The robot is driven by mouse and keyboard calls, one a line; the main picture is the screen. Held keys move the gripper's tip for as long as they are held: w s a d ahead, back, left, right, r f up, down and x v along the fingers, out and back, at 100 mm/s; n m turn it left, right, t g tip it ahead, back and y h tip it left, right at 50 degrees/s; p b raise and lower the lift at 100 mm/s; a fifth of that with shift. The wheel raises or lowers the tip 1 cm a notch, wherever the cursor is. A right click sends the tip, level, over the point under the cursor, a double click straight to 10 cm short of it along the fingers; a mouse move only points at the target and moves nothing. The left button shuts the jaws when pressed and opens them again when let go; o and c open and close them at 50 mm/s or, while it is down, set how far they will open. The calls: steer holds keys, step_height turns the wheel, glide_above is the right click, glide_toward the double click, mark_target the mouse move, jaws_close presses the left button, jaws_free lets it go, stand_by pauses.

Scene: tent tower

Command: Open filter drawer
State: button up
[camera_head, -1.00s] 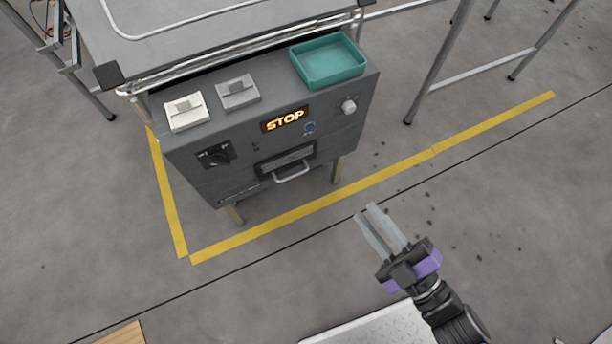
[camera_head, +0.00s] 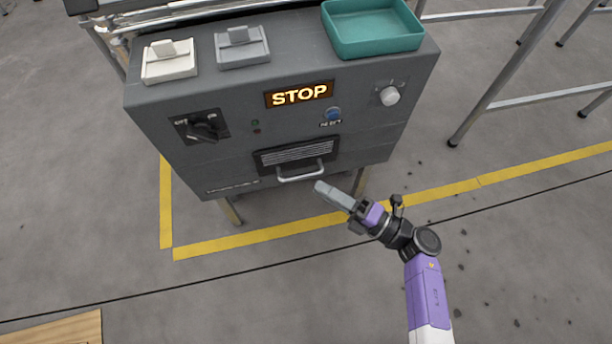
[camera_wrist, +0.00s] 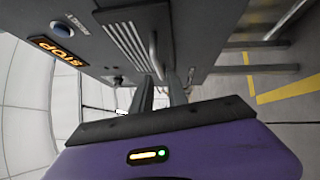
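The filter drawer (camera_head: 297,153) is a dark louvred panel low on the front of a grey cabinet, and it looks closed. Its pale bar handle (camera_head: 300,175) runs along the lower edge. My gripper (camera_head: 322,188) is just in front of and to the right of the handle in the head view. In the wrist view the handle (camera_wrist: 153,55) lies just beyond the fingertips, in line with the gap between my two fingers (camera_wrist: 161,88). The fingers are apart with nothing held between them. Whether a fingertip touches the handle cannot be told.
The cabinet front (camera_head: 225,165) carries a black rotary switch (camera_head: 203,130), a lit STOP sign (camera_head: 299,94), a blue button (camera_head: 333,114) and a pale knob (camera_head: 390,95). A teal tray (camera_head: 372,45) stands on top. Open floor with yellow lines (camera_head: 260,235) lies in front.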

mark_target(301, 176)
steer(key=b+x, duration=0.1)
steer(key=x, duration=0.5)
steer(key=shift+w+a+r, duration=0.1)
steer(key=shift+w+a, duration=0.05)
steer(key=shift+a, duration=0.25)
steer(key=shift+c, duration=0.2)
jaws_close()
steer(key=shift+d, duration=0.1)
stand_by(0.8)
